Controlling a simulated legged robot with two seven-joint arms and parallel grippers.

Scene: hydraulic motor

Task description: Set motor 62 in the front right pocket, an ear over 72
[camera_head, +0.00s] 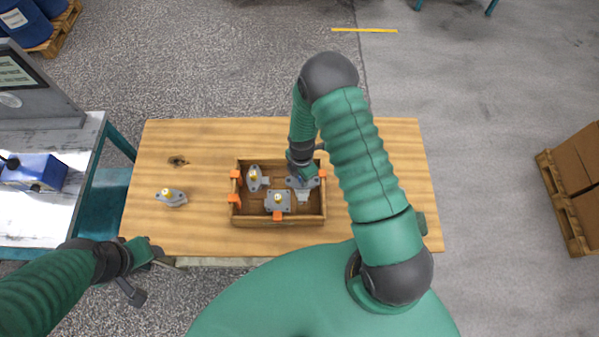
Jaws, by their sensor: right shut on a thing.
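A wooden box (243,219) with orange tabs stands on the table. A grey motor (302,185) with a wide flange is in the box's right part, under my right gripper (303,177), which is shut on it. My arm and hand hide part of this motor, and I cannot tell whether it rests on the box floor. A motor with a squarish flange (278,203) sits at the front middle of the box, and another motor (254,178) at the back left. Numbers are too small to read. My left gripper (152,252) is empty near the table's front left edge; its jaw opening is unclear.
Another grey motor (171,197) lies on the wooden table (205,228) left of the box. A small dark item (178,161) lies behind it. Orange tabs (235,198) are on the box rim. A bench with a blue box (40,172) stands at the left. The table's right part is clear.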

